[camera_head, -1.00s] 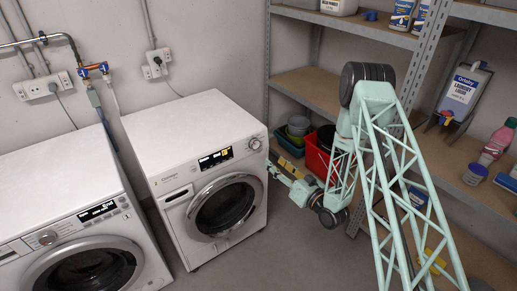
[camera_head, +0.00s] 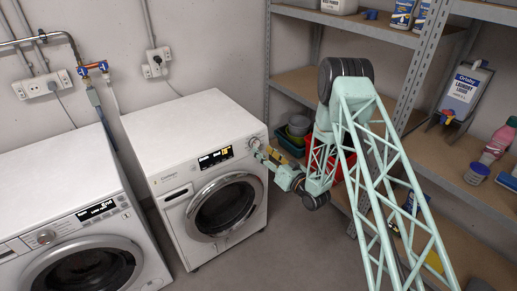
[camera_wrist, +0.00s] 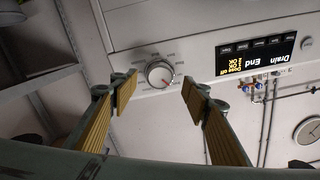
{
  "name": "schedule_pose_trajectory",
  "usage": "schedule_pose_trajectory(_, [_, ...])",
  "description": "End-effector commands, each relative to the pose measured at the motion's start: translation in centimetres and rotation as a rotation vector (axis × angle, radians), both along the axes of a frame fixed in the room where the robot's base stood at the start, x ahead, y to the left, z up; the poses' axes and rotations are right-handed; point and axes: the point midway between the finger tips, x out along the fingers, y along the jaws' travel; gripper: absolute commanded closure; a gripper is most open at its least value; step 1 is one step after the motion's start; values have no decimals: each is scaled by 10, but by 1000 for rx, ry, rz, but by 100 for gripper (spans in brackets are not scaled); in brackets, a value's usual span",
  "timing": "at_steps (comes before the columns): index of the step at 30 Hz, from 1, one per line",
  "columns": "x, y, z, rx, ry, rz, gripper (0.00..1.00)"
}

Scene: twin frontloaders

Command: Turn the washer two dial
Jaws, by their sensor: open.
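The right-hand washer (camera_head: 165,140) is a white front loader with a round glass door and a lit display. Its dial (camera_head: 255,143) is at the right end of the control panel. In the wrist view the dial (camera_wrist: 159,74) is a round silver knob with a red mark at its lower right. My gripper (camera_head: 259,153) is close in front of the dial. In the wrist view my gripper (camera_wrist: 159,90) is open, with one yellow-padded finger on each side of the dial and visible gaps between. Neither finger appears to touch it.
A second washer (camera_head: 70,205) stands at the left. A metal shelf unit (camera_head: 435,150) with bottles and tubs is at the right, near my arm. A red crate (camera_head: 337,168) is on its lower shelf, partly behind my arm. Grey floor (camera_head: 265,255) is clear in front.

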Motion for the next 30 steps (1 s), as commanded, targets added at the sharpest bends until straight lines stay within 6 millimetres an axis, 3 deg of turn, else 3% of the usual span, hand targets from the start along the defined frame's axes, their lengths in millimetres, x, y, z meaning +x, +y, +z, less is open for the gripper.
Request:
schedule_pose_trajectory(9, [26,21,0,-1,-1,1,57])
schedule_pose_trajectory(24, [33,27,0,0,0,0,57])
schedule_pose_trajectory(30, [33,27,0,0,0,0,73])
